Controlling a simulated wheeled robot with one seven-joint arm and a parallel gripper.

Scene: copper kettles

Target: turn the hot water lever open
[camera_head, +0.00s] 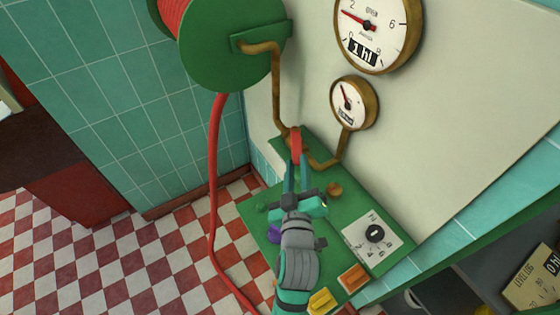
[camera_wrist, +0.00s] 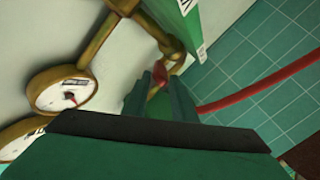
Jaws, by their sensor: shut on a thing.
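The hot water lever (camera_head: 296,143) is a small red handle on the brass pipe, at the back edge of the green panel. My gripper (camera_head: 298,165) reaches up over the panel, and its two teal fingers are closed on the lower part of the lever. The lever looks roughly upright in the head view. In the wrist view a bit of the red lever (camera_wrist: 158,78) shows between the fingertips (camera_wrist: 160,88), just below the pipe. The fingers hide the rest of it.
The green panel (camera_head: 335,210) carries a dial (camera_head: 375,234), coloured buttons and yellow and orange switches (camera_head: 352,279). Two round gauges (camera_head: 354,103) are on the wall at right. A green reel (camera_head: 230,45) hangs above, with a red hose (camera_head: 213,180) running down at left.

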